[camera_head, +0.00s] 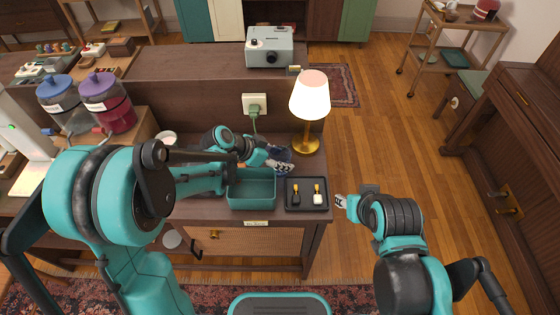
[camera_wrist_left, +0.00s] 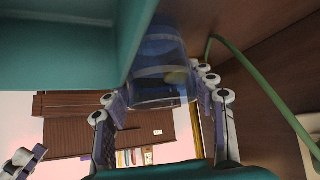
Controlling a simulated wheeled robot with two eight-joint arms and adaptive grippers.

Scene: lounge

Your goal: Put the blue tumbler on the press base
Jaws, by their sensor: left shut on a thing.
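My left gripper (camera_head: 281,163) is over the back of the cabinet top, behind the teal bin and left of the lamp. In the left wrist view its fingers (camera_wrist_left: 160,100) are shut on the clear blue tumbler (camera_wrist_left: 160,70), beside a teal wall. In the head view the tumbler is mostly hidden at the gripper. I cannot make out for certain which thing is the press base. My right gripper (camera_head: 342,201) is just off the right edge of the cabinet, beside the black tray; its finger opening is too small to tell.
The teal bin (camera_head: 252,190) and a black tray (camera_head: 306,207) with two small yellow-topped things stand at the cabinet front. A lit lamp (camera_head: 309,95) is behind. Two lidded jars (camera_head: 108,101) and a white appliance (camera_head: 35,180) stand at left. A green cord hangs from the wall socket (camera_head: 254,104).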

